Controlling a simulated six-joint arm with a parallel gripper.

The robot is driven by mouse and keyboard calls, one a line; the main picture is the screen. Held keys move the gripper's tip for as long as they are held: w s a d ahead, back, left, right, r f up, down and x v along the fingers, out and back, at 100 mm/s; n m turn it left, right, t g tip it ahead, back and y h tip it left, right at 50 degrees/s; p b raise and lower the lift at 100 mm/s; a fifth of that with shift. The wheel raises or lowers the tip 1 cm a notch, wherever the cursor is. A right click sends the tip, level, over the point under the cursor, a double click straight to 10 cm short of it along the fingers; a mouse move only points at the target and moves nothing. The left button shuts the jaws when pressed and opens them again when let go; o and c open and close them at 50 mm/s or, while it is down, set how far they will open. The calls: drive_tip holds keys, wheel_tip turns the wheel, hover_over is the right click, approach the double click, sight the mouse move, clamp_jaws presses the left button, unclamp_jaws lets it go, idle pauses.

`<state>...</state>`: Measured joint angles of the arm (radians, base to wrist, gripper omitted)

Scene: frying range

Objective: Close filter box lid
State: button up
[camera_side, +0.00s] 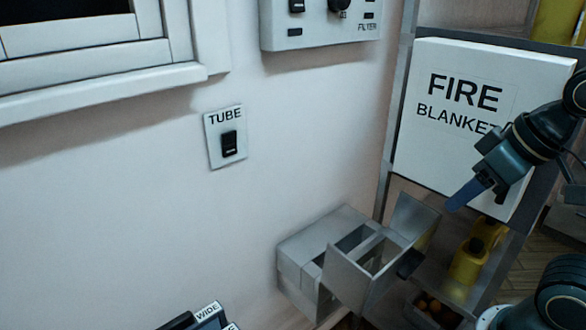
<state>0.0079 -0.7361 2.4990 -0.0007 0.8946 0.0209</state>
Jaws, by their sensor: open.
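The filter box is a grey metal box (318,245) low on the wall at the lower middle. Its top is open, and a section with raised walls stands out from its right side. A tilted grey panel (415,216), which looks like the lid, stands up at the right of the opening. My gripper (477,198) is open and empty, pointing down and left. In the picture it is just right of the panel's upper edge, in front of the fire blanket box. A gap shows between finger and panel, but the depth is hard to judge. The hinge is not clear to see.
A white fire blanket box (480,85) hangs behind my gripper. A metal shelf with a yellow container (470,258) and orange items (432,308) is below. A TUBE switch (229,143) and FILTER panel (318,22) are on the wall. The wall left of the box is clear.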

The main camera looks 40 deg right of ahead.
drive_tip(key=w+d+f+m+g, duration=0.3)
drive_tip(key=w+d+f+m, duration=0.3)
drive_tip(key=m, duration=0.3)
drive_tip(key=m+g, duration=0.2)
drive_tip(key=m, duration=0.7)
hover_over(416, 261)
drive_tip(key=s, duration=0.1)
wheel_tip(416, 261, down, 9)
drive_tip(key=shift+r, duration=0.2)
drive_tip(key=shift+f, duration=0.15)
drive_tip(key=shift+w+f, duration=0.2)
drive_tip(key=shift+f, duration=2.05)
drive_tip(key=shift+w+f, duration=0.2)
drive_tip(key=shift+f, duration=2)
drive_tip(key=shift+w+f, duration=0.2)
drive_tip(key=shift+f, duration=2.05)
drive_tip(key=shift+s, duration=0.15)
clamp_jaws()
